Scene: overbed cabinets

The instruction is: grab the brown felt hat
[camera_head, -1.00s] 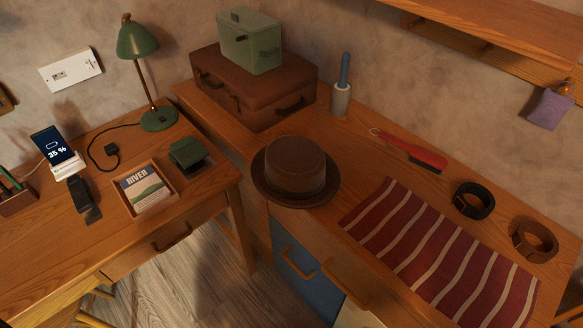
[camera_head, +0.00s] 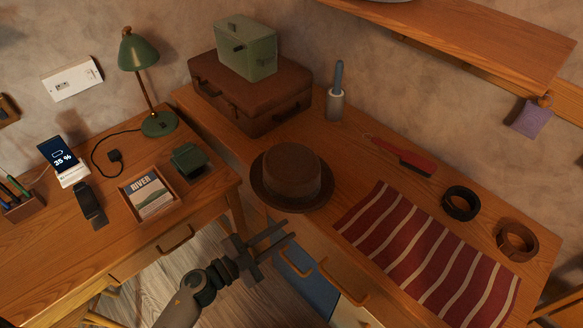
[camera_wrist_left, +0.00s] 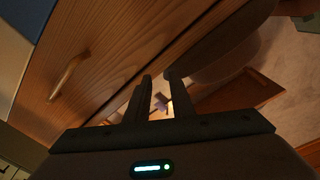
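The brown felt hat (camera_head: 292,172) sits upright, crown up, at the front edge of the wooden cabinet top, its brim slightly over the edge. My left gripper (camera_head: 277,239) is in front of and below the hat, near the drawer fronts and apart from the brim. Its two fingers are parted with nothing between them. In the left wrist view the fingers (camera_wrist_left: 160,98) show a gap, and a dark curved shape at upper right looks like the hat's brim (camera_wrist_left: 228,45). My right gripper is in no view.
A brown suitcase (camera_head: 249,98) with a green box (camera_head: 246,50) on it stands behind the hat. A striped red cloth (camera_head: 425,255) lies to its right. Drawer handles (camera_head: 333,281) stick out below. A desk (camera_head: 60,262) stands at left, with a floor gap between.

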